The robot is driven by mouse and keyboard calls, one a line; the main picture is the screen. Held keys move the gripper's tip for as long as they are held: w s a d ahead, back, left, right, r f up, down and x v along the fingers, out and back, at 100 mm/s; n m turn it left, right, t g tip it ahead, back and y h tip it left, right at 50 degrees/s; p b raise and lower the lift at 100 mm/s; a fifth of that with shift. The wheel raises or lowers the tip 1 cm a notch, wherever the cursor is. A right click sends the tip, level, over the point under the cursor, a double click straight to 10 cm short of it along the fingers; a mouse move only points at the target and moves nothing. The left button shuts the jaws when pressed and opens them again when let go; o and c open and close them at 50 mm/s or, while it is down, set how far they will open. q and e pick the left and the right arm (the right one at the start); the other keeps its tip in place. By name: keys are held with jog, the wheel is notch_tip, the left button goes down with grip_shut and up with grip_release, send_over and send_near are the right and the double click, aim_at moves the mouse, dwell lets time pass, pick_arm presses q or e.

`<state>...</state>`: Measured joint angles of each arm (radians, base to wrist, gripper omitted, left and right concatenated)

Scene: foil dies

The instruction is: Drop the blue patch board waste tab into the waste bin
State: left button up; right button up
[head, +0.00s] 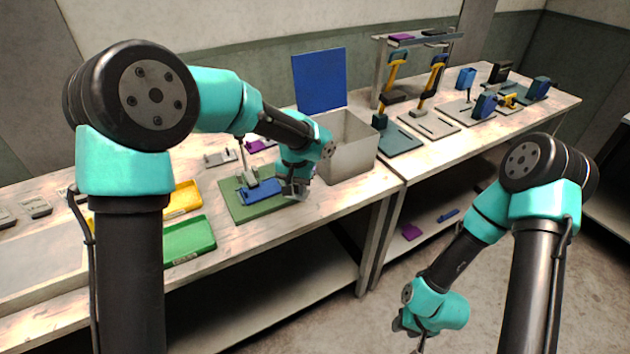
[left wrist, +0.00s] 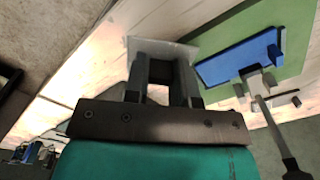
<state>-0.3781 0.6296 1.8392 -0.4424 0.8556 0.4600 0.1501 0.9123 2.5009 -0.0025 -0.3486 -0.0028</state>
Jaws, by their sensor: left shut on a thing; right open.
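My left gripper (head: 298,188) is low over the bench, just right of the blue patch board (head: 262,192). It is shut on a pale, thin piece, seemingly the waste tab, at its fingertips (left wrist: 160,75). The pale tab (left wrist: 184,49) shows past the fingers in the left wrist view, close to the end of the blue board (left wrist: 238,60). I cannot tell whether they touch. The waste bin (head: 350,160), a grey open-topped box, stands behind and right of my left gripper. My right gripper (head: 420,338) is open and empty, low over the floor.
The board lies on a green base (head: 240,212) under a lever clamp (head: 246,160). A blue panel (head: 320,80) stands behind the bin. Green (head: 190,241) and yellow (head: 184,198) trays lie to the left. A second bench at right holds stands and tools.

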pick_arm(q)
jog(key=s+a+r+n, duration=0.2)
jog(key=a+r, duration=0.9)
jog(key=r, duration=0.1)
jog(key=shift+s+a+r+n, duration=0.15)
jog(key=shift+s+r+n, duration=0.1)
jog(key=shift+s+n, duration=0.15)
